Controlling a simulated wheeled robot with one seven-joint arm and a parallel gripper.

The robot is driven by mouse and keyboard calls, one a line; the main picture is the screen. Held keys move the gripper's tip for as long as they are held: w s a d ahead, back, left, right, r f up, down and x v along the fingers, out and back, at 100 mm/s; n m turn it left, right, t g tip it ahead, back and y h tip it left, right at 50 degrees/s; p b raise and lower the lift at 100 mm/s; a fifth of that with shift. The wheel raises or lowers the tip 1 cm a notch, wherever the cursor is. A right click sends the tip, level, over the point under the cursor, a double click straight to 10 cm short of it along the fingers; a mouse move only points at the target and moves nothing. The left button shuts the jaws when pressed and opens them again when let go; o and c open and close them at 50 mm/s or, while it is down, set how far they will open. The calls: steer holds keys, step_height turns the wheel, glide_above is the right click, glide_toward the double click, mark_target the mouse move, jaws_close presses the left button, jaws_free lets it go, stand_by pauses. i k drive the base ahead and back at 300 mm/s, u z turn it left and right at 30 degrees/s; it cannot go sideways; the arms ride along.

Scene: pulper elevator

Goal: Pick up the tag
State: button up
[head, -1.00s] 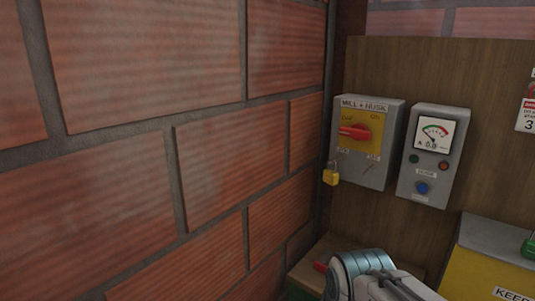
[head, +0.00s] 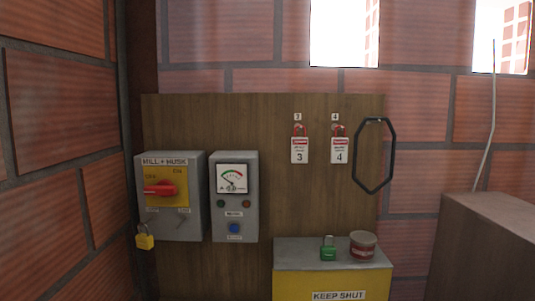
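Two white tags with red headers hang from hooks on the wooden board in the head view. One is tag 3 (head: 299,151) and the other, to its right, is tag 4 (head: 340,150). A small number label sits above each. The tags hang upright and apart from each other. My gripper is not in view.
A grey switch box (head: 171,197) with a red handle and yellow padlock (head: 144,237) is on the left. A meter box (head: 234,197) is beside it. A black loop (head: 375,155) hangs right of the tags. A yellow box (head: 332,278) below carries a green padlock (head: 328,248) and tin (head: 362,245).

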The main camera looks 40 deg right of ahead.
mark_target(299, 145)
steer(key=z, duration=1.05)
steer(key=k, duration=0.4)
steer(key=z, duration=0.35)
steer(key=i, duration=0.5)
steer(key=z, duration=0.05)
